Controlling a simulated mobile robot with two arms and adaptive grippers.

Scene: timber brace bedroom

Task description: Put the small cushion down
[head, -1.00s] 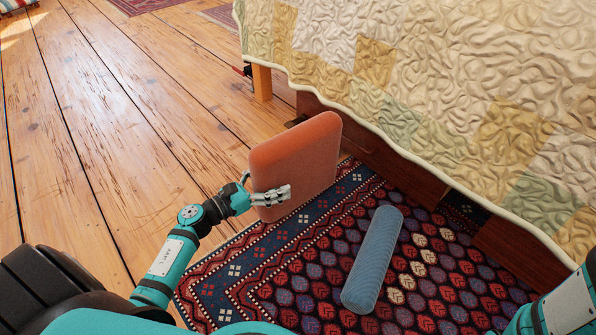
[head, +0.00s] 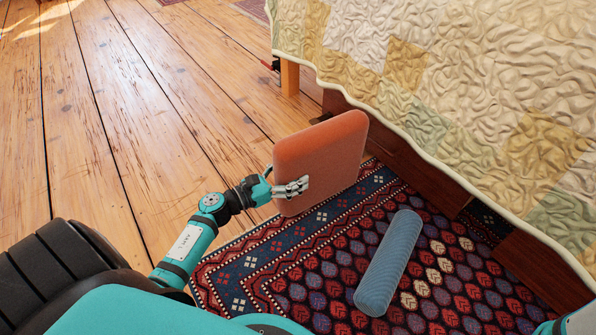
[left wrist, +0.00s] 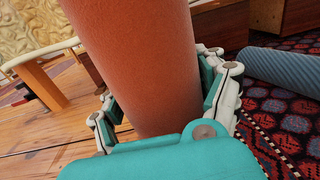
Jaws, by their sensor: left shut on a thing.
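The small cushion (head: 322,160) is orange-red, square and thick. In the head view it is held upright on edge, above the border of the patterned rug. My left gripper (head: 291,188) is shut on the cushion near its lower left edge. In the left wrist view the cushion (left wrist: 145,60) fills the middle, between the two fingers of the left gripper (left wrist: 165,115). Whether the cushion's bottom edge touches the rug cannot be told. My right gripper is not in view; only a bit of my right arm shows at the lower right corner.
A blue ribbed roll (head: 388,262) lies on the patterned rug (head: 330,285), right of the cushion. The bed with a patchwork quilt (head: 470,90) stands behind, its wooden leg (head: 289,77) at the left. The plank floor (head: 130,130) at the left is clear.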

